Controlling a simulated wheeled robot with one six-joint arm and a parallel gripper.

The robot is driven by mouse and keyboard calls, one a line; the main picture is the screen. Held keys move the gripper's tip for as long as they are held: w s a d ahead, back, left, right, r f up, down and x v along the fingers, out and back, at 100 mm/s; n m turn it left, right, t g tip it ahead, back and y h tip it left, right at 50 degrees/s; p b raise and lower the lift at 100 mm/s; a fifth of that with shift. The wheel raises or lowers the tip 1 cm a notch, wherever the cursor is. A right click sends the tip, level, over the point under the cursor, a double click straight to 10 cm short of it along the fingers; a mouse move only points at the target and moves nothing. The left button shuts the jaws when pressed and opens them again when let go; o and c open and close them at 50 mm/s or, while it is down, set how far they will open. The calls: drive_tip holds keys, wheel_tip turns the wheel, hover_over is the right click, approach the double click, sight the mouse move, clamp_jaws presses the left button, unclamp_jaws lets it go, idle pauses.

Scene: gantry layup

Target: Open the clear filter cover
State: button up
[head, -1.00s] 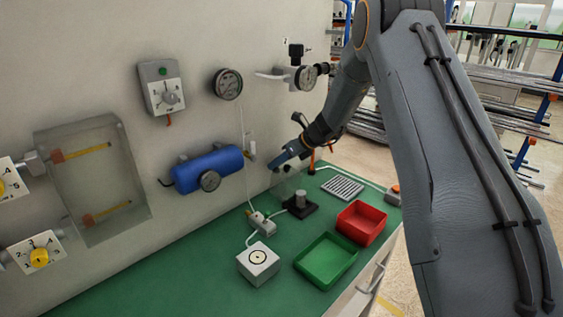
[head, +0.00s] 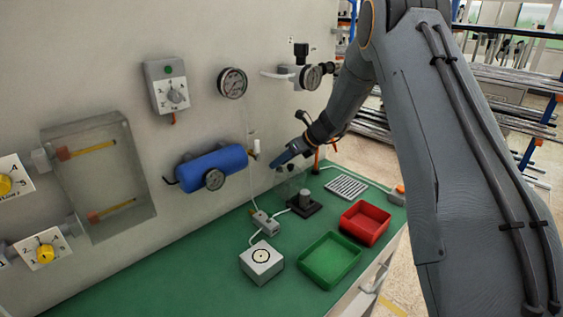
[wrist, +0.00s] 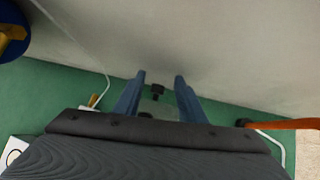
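A small, see-through panel (head: 286,184) with dark fittings stands near the wall at the back of the green bench, and looks like the clear filter cover. It is faint, and I cannot tell its edges well. My gripper (head: 284,158) is just above it in the head view. In the wrist view my gripper (wrist: 160,76) has its two blue fingers apart, with a dark knob (wrist: 157,91) showing between them. I see no contact with the fingers. The cover's hinge side is not clear.
A black block with a grey cylinder (head: 304,202), a green tray (head: 330,278) and a red tray (head: 364,240) are on the bench. A blue tank (head: 212,167) and a large translucent box (head: 128,200) are on the wall. The bench front left is clear.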

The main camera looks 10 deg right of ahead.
sight(295, 169)
drive_tip(key=b+v, duration=0.2)
drive_tip(key=v, duration=0.5)
drive_tip(key=shift+d+r, duration=0.15)
drive_tip(key=shift+r, duration=0.1)
drive_tip(key=shift+c, duration=0.3)
